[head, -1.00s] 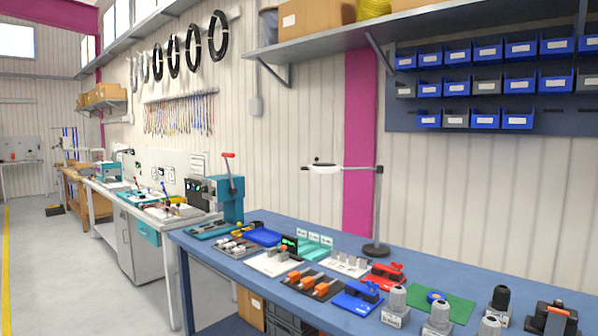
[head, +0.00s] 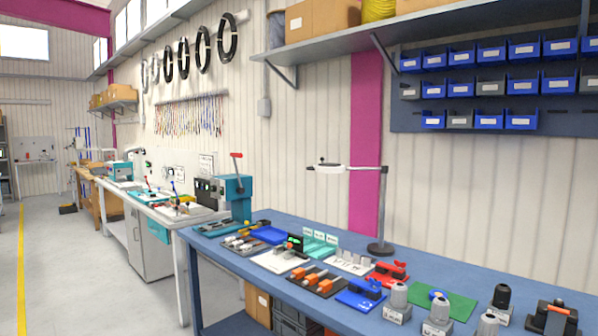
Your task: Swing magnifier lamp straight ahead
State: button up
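The magnifier lamp (head: 383,207) stands on the blue workbench (head: 460,268), towards its back edge. It has a dark round base, a grey upright post and a horizontal arm. The arm points left in the picture and ends in a white ring-shaped head (head: 331,168) with a small dark knob on top. The head hangs over the back part of the bench, well above the items on it. My gripper is not in view, and nothing touches the lamp.
Trays, connectors and a red tool (head: 388,273) crowd the bench top below the lamp. A shelf (head: 345,40) and blue bins (head: 490,85) are on the wall. The floor (head: 75,265) at left is clear.

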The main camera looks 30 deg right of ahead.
aim_at(323, 169)
jog(key=z, duration=0.05)
jog(key=i, duration=1)
jog(key=u, duration=0.1)
